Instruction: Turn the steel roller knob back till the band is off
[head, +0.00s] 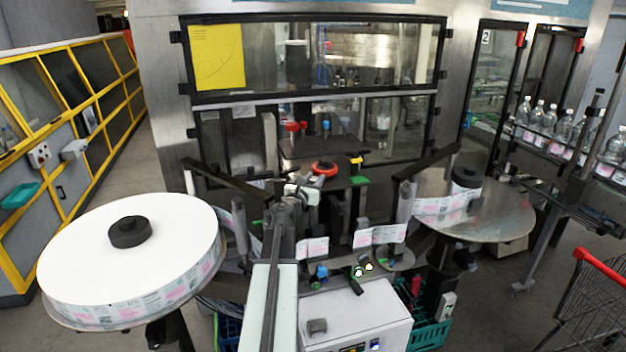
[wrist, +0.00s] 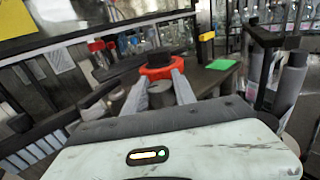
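A red ring-shaped knob (head: 323,168) with a black centre sits on the dark plate in the middle of the machine. It also shows ahead of my fingers in the wrist view (wrist: 157,70). My gripper (head: 303,194) is just in front of it; its two pale fingers (wrist: 161,80) are spread apart, with a grey surface between them. I cannot tell whether they touch the red knob. Upright steel rollers stand to the right (head: 405,201) and left (head: 240,222). I cannot tell which part is the steel roller knob. The printed label band (head: 380,236) runs across the front.
A large white label reel (head: 180,240) fills the left. A round steel plate (head: 490,215) with a smaller reel is at the right. Dark bars and a white control box (head: 355,315) crowd the front. A red-handled trolley (head: 600,268) stands at far right.

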